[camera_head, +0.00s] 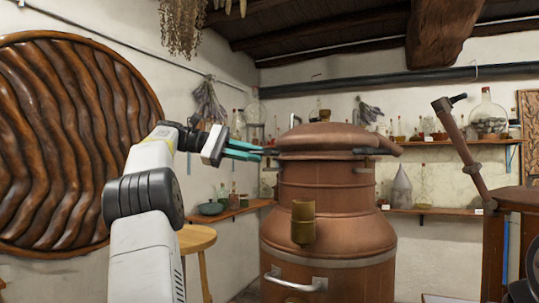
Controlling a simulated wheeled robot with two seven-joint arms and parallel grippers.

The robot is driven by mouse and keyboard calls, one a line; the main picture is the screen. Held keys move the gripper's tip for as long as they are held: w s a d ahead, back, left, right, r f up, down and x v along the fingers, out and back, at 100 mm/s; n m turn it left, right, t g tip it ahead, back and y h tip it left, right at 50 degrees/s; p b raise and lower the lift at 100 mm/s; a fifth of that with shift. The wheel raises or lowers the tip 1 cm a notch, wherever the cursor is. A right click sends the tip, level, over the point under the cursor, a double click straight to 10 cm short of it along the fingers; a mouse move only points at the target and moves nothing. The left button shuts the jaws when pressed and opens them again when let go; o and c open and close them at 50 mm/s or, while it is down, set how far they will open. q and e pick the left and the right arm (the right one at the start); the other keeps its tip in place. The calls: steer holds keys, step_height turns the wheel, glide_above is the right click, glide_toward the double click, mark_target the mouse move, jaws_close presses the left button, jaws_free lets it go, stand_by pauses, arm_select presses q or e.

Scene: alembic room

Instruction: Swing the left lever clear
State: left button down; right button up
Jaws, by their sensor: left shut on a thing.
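The copper still (325,215) stands upright in the middle of the camera_head view, with its domed lid (322,138) seated on top. My left gripper (262,153) reaches in from the left at the height of the lid's rim. Its teal fingers are shut on the left lever (272,152), a small dark piece at the left side of the rim. The fingers hide part of that lever. A matching right lever (375,151) sticks out at the right side of the rim. My right gripper is not in view.
A round wooden stool (196,238) stands left of the still. Wall shelves (430,211) with bottles are behind it. A slanted copper pipe (460,145) rises at the right. A metal handle (296,283) and brass cup (303,223) project from the still's front.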

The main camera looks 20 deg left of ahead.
arm_select(q)
steer(key=shift+w+m+g, duration=0.15)
steer(key=shift+m+g, duration=0.25)
steer(key=shift+g, duration=0.1)
steer(key=c, duration=1.4)
jaws_free()
